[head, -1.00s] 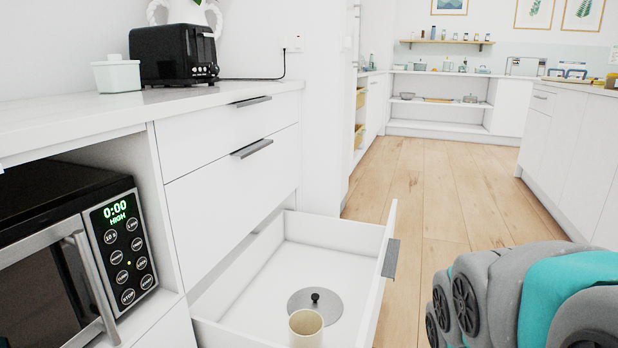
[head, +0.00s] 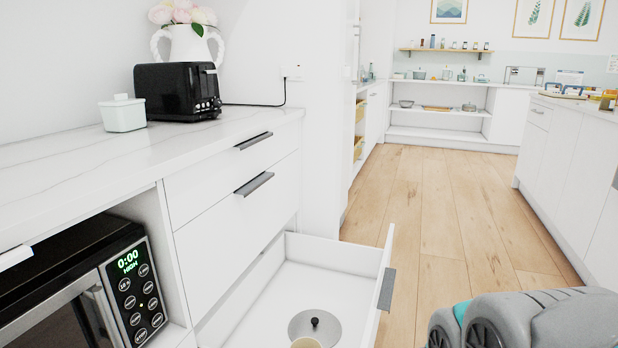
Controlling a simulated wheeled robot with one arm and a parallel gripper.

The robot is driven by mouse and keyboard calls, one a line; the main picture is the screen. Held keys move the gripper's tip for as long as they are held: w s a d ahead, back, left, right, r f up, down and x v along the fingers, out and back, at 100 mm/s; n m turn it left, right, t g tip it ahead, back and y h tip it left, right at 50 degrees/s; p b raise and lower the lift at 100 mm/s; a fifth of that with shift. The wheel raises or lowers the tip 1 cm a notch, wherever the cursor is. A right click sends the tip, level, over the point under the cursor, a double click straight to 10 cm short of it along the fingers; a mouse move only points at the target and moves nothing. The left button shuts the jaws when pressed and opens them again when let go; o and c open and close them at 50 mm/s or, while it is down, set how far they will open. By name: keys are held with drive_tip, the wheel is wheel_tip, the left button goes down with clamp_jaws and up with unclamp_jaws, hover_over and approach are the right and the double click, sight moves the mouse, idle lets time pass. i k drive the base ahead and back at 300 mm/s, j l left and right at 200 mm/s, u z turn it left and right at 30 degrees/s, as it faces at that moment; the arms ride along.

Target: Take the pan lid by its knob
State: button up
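The pan lid (head: 331,325) is a grey disc with a small black knob (head: 315,321) on top. It lies flat, knob up, inside the open lower drawer (head: 285,284) of the white cabinet. A cream cup (head: 306,343) stands just in front of the lid and covers part of its near edge; the picture's bottom edge cuts the cup off. My arm shows at the lower right, outside the drawer. My gripper is not in view.
The drawer front (head: 384,288) with its dark handle stands out into the room. A microwave (head: 88,290) is at the left under the counter. A black toaster (head: 178,92) and a white lidded box (head: 123,114) stand on the counter. The wooden floor (head: 440,215) beyond is clear.

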sight(322, 326)
drive_tip(key=l+u, duration=0.35)
drive_tip(key=l, duration=0.85)
drive_tip(key=i+j+z, duration=0.15)
drive_tip(key=j, duration=0.3)
drive_tip(key=i+j+z, duration=0.1)
drive_tip(key=j, duration=0.3)
drive_tip(key=i+j+z, duration=0.15)
drive_tip(key=j, duration=0.35)
drive_tip(key=i+j+z, duration=0.1)
drive_tip(key=i+j, duration=0.15)
drive_tip(key=j, duration=0.2)
drive_tip(key=i+j+z, duration=0.15)
drive_tip(key=j, duration=0.35)
drive_tip(key=k, duration=0.05)
